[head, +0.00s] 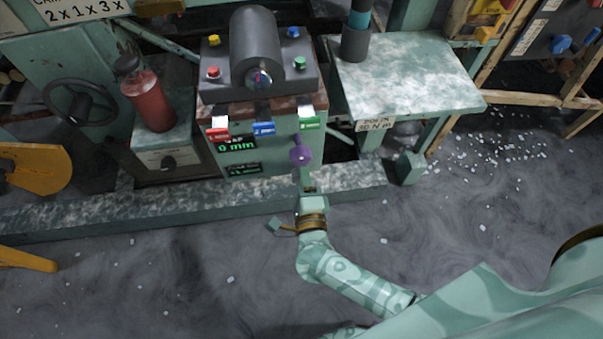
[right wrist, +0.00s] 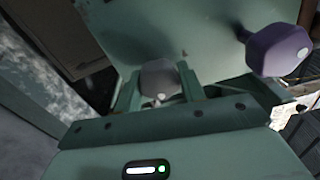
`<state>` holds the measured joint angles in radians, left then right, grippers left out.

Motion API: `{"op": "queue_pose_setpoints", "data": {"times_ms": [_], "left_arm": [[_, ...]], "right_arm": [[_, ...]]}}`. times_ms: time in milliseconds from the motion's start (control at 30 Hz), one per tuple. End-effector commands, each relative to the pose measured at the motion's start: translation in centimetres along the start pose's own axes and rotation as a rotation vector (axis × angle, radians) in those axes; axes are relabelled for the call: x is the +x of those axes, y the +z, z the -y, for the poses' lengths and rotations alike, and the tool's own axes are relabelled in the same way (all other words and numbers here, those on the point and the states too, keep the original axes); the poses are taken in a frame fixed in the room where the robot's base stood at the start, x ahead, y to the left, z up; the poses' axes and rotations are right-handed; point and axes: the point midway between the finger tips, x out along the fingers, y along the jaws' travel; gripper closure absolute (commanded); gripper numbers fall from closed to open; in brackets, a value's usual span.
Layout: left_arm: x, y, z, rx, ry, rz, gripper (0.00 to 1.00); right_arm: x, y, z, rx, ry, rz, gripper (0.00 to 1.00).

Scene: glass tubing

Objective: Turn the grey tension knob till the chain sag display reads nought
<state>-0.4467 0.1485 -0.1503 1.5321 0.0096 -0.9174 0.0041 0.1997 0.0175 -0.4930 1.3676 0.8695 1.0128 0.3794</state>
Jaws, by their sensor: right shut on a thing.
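The grey knob (right wrist: 160,78) shows in the right wrist view on the front of a pale green cabinet (head: 286,130). My right gripper (head: 302,180) is at the cabinet front and shut on the grey knob, with a finger on either side of it. In the head view the gripper mostly hides this knob. A green-lit display (head: 237,145) on the cabinet reads 0 mm; its small heading is hard to read. A smaller display (head: 244,168) below it is too small to read. My left gripper is not in view.
A purple knob (head: 301,154) sticks out just above my right gripper; it also shows in the right wrist view (right wrist: 279,50). Red (head: 217,134), blue (head: 263,128) and green (head: 309,124) tabs line the cabinet's upper edge. A red bottle (head: 148,98) stands left. Open floor lies in front.

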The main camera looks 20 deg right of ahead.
Motion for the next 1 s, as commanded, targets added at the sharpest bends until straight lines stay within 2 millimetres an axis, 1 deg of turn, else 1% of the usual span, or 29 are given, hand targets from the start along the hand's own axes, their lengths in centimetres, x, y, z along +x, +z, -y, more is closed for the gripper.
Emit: {"op": "queue_pose_setpoints", "data": {"times_ms": [33,467,800,1000], "left_arm": [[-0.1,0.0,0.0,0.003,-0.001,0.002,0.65],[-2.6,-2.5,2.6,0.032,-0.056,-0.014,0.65],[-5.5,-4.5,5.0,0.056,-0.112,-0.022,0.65],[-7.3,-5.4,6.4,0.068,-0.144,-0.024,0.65]], "right_arm": [[-0.2,-0.1,-0.4,0.039,0.007,0.001,0.83],[-0.2,0.0,-0.7,0.447,0.009,0.0,0.83],[-0.2,0.0,-0.9,0.76,0.01,-0.003,0.83],[-0.3,0.1,-0.9,0.908,0.01,-0.004,0.83]]}}
